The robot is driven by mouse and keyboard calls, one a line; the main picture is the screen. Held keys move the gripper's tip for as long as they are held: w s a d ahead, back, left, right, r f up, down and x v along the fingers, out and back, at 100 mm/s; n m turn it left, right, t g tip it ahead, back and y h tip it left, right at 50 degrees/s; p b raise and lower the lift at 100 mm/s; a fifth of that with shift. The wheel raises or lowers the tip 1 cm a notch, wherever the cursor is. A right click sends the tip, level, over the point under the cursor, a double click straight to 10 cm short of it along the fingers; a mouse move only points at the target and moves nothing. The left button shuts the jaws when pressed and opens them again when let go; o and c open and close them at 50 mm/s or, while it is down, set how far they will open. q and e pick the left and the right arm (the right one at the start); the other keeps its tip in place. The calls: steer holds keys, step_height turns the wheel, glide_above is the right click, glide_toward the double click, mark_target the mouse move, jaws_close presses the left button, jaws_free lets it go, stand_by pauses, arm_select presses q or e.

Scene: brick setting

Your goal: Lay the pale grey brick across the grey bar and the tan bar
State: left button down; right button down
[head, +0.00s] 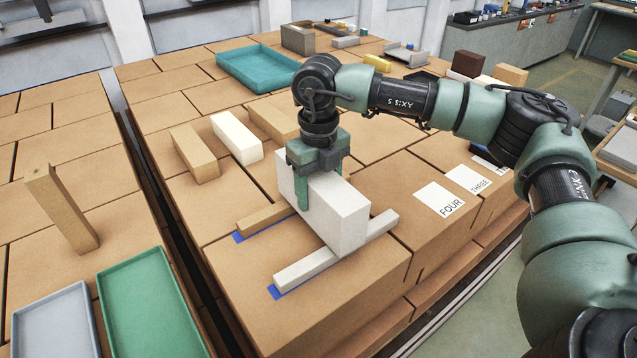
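The pale grey brick (342,213) is in the head view's middle, standing on its narrow side, with its length running across both bars. The grey bar (308,267) lies in front, partly covered by the brick's near end. The tan bar (262,218) lies behind it, roughly parallel, its right part hidden by the brick. My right gripper (304,190) points down from above with its fingers on either side of the brick, shut on it; the far finger is mostly hidden. I cannot tell whether the brick's underside touches the bars. My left gripper is not in view.
Blue marks (273,292) show at the bars' left ends. A tan brick (195,153), a white brick (237,138) and another tan brick (272,121) stand behind. A teal tray (257,68) is farther back.

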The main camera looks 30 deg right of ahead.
steer(key=shift+f+b, duration=0.3)
steer(key=shift+b, duration=0.15)
steer(key=shift+c, duration=2.2)
jaws_free()
steer(key=shift+s+a, duration=0.1)
steer(key=shift+s, duration=0.05)
